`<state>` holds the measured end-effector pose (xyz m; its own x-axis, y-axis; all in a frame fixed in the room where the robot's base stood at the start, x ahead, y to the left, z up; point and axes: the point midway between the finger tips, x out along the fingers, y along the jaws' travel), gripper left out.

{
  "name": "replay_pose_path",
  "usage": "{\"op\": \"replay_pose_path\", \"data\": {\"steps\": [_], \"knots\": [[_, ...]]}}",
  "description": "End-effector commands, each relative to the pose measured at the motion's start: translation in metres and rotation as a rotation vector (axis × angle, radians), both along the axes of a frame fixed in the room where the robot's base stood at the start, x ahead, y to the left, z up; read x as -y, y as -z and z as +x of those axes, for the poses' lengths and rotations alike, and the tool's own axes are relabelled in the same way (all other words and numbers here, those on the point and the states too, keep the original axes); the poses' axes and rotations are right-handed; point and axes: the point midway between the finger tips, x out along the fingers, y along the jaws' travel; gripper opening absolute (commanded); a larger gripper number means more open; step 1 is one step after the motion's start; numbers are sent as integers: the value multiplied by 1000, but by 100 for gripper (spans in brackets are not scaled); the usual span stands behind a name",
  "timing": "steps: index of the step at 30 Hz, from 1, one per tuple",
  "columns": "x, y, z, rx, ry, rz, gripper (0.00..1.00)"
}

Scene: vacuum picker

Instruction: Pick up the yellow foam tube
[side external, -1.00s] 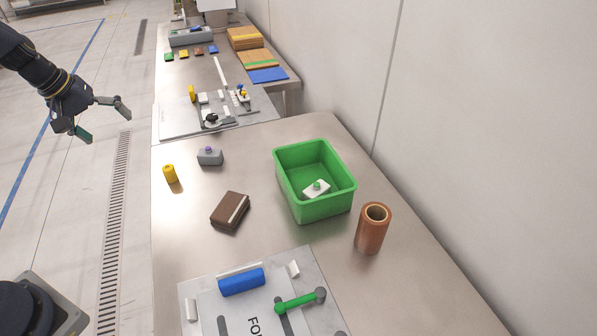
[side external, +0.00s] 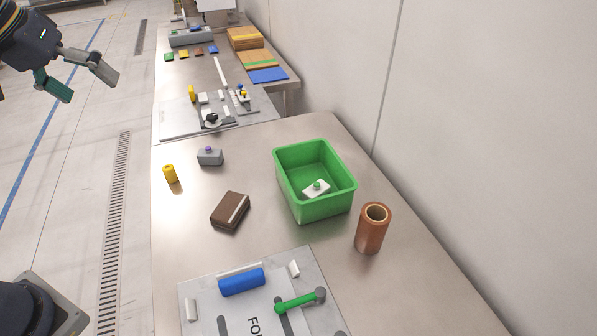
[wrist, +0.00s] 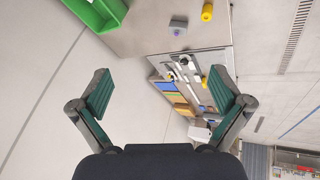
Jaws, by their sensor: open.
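The yellow foam tube (side external: 170,173) is a short yellow cylinder standing near the left edge of the metal table in the side view. It also shows at the top of the wrist view (wrist: 207,11). My gripper (side external: 94,86) is open and empty, up at the upper left of the side view, well apart from the tube. In the wrist view my gripper's fingers (wrist: 162,88) are spread wide with nothing between them. A second yellow piece (side external: 192,93) stands on the far fixture plate.
A grey block with a purple knob (side external: 210,157), a brown box (side external: 230,211), a green bin (side external: 345,207) with a white piece inside, and a brown tube (side external: 371,232) stand on the table. A plate with a blue cylinder (side external: 242,281) lies in front.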

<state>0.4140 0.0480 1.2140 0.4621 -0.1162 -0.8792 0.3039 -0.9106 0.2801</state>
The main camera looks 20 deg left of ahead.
Motion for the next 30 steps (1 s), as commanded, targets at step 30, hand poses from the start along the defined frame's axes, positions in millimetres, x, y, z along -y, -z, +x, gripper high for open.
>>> {"op": "replay_pose_path", "data": {"steps": [30], "knots": [[48, 46, -104, 31, 309, 294, 63]]}}
